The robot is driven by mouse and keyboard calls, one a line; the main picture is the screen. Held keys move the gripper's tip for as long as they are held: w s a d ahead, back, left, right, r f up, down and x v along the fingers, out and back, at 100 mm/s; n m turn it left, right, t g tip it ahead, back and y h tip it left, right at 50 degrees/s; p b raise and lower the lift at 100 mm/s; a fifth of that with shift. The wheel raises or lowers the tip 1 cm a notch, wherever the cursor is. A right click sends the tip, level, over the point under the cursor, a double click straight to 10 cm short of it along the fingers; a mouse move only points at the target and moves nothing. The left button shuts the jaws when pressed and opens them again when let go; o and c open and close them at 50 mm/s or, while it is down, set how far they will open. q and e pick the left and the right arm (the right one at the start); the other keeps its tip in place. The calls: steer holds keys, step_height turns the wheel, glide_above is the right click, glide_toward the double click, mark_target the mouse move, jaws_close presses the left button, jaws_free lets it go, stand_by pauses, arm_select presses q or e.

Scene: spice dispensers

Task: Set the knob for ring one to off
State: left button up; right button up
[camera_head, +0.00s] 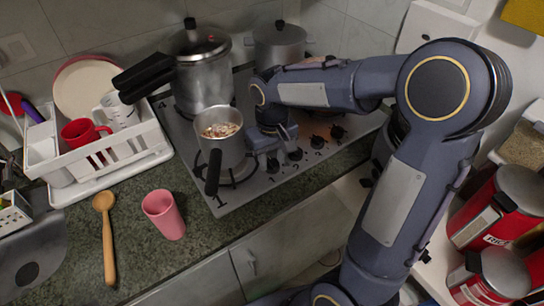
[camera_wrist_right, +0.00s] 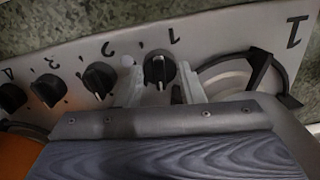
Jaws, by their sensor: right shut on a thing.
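The knob for ring one (camera_wrist_right: 159,68) is a black round knob on the metal stove panel, under a printed "1" in the right wrist view. Its raised grip stands roughly upright in that view, with a pale mark on it. My right gripper (camera_wrist_right: 162,88) has its pale fingers on either side of this knob and is shut on it. In the head view my right gripper (camera_head: 268,150) reaches down to the front edge of the stove (camera_head: 236,203), at the left end of the knob row. My left gripper is not in view.
Other knobs (camera_wrist_right: 100,78) sit close by in the row. A small pot (camera_head: 220,150) with food stands on the front left ring, close to my gripper. A pressure cooker (camera_head: 203,78) stands behind it. A pink cup (camera_head: 164,214) and wooden spoon (camera_head: 107,235) lie left.

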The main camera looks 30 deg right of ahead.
mark_target(272, 161)
steer(key=shift+n, duration=0.8)
steer(key=o, duration=1)
steer(key=shift+r, duration=0.1)
step_height(272, 161, up, 8)
steer(key=shift+f+p, duration=0.15)
steer(key=shift+p, duration=0.15)
